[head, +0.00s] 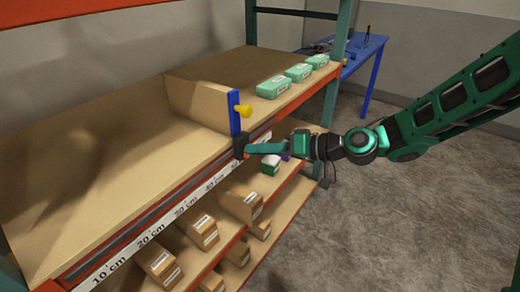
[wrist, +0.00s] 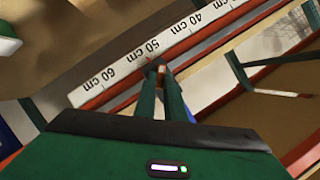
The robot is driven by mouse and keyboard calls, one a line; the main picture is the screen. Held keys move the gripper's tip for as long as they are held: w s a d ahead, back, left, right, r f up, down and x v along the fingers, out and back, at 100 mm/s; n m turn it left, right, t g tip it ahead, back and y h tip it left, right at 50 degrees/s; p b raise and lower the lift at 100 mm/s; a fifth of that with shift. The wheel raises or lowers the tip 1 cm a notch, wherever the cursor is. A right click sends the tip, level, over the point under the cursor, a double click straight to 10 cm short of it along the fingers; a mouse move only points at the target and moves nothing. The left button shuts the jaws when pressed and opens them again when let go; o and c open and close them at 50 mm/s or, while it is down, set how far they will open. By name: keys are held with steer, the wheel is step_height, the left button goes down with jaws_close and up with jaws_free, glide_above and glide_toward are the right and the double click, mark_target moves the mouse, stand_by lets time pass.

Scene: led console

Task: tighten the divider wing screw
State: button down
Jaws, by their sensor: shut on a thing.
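The divider is a wooden board (head: 198,102) standing upright across the top shelf, with a blue post (head: 234,112) at its front end. A black clamp (head: 239,142) at the post's foot sits on the shelf's front rail. A small orange-red wing screw (head: 246,155) shows at the clamp's front. My green gripper (head: 251,150) reaches in from the right, its fingertips shut on the screw. In the wrist view the fingers (wrist: 161,72) meet by the 50 cm mark; they largely hide the screw.
A white centimetre scale (head: 188,204) runs along the shelf's front edge. Green boxes (head: 273,87) stand right of the divider. Brown cartons (head: 240,205) fill the lower shelves. A green upright (head: 338,60) and blue table (head: 368,60) stand behind. The front floor is clear.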

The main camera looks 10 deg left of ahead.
steer(key=shift+w+d+f, duration=0.1)
steer(key=m+y, duration=0.1)
steer(key=m, duration=0.1)
steer(key=f+m+g+y, duration=0.1)
steer(key=m, duration=0.2)
steer(key=m+y, duration=0.1)
steer(key=m, duration=0.1)
steer(key=shift+w+d+f+m+g, duration=0.15)
steer(key=shift+w+m+g, duration=0.1)
steer(key=shift+m+g, duration=0.15)
steer(key=shift+f+y, duration=0.1)
steer(key=shift+y, duration=0.2)
stand_by(0.5)
steer(key=c, duration=1.8)
jaws_free()
